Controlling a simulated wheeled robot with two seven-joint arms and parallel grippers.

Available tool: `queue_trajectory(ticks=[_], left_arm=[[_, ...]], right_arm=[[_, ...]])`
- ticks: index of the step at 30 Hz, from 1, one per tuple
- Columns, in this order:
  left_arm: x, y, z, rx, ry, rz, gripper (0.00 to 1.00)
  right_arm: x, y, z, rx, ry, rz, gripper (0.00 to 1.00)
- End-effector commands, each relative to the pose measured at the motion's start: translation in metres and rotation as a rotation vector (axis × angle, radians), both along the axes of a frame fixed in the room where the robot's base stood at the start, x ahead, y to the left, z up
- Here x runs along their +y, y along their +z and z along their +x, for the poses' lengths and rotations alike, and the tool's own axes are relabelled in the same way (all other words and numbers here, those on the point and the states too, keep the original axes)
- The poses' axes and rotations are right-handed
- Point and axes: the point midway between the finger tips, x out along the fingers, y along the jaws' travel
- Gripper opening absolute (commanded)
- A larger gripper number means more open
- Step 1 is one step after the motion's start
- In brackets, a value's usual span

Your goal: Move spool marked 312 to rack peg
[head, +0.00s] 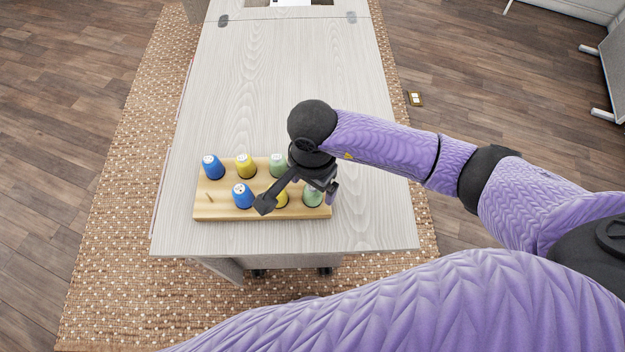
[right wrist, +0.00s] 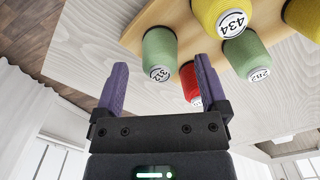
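The spool marked 312 is a pale green spool, at the front right end of the wooden rack (head: 229,211) in the head view (head: 314,199). The right wrist view shows the green spool with its label, partly at an angle (right wrist: 160,50). My right gripper (head: 298,198) is open above the rack's right part. In the right wrist view, its two purple fingers (right wrist: 160,78) are apart with nothing between them, and the green spool stands just beyond the tips. A bare peg (head: 210,197) stands at the rack's front left. My left gripper is not in view.
Behind stand blue (head: 212,167), yellow (head: 245,166) and green (head: 277,166) spools, and a red one (right wrist: 190,84). The table (head: 290,75) is clear beyond the rack.

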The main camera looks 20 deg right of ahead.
Motion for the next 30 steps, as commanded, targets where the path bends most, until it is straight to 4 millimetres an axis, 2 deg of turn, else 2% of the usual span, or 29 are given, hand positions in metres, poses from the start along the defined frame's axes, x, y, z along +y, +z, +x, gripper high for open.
queue_trajectory(ticks=[7, 12, 15, 18, 22, 30], left_arm=[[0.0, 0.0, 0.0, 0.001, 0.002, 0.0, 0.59], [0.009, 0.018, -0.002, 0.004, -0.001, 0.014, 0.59], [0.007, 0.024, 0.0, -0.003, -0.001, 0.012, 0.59], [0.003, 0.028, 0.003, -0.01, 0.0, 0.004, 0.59], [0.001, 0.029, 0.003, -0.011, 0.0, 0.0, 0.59], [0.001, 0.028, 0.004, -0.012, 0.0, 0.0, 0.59]], right_arm=[[0.0, 0.0, 0.0, 0.0, 0.0, 0.0, 0.93], [0.0, 0.051, 0.001, -0.007, 0.002, 0.001, 0.93], [0.0, 0.075, 0.001, -0.007, 0.002, 0.001, 0.93], [0.0, 0.091, 0.001, -0.004, 0.001, 0.002, 0.93], [0.0, 0.1, 0.0, -0.001, 0.001, 0.001, 0.93], [0.0, 0.099, 0.0, 0.0, 0.0, 0.0, 0.93]])
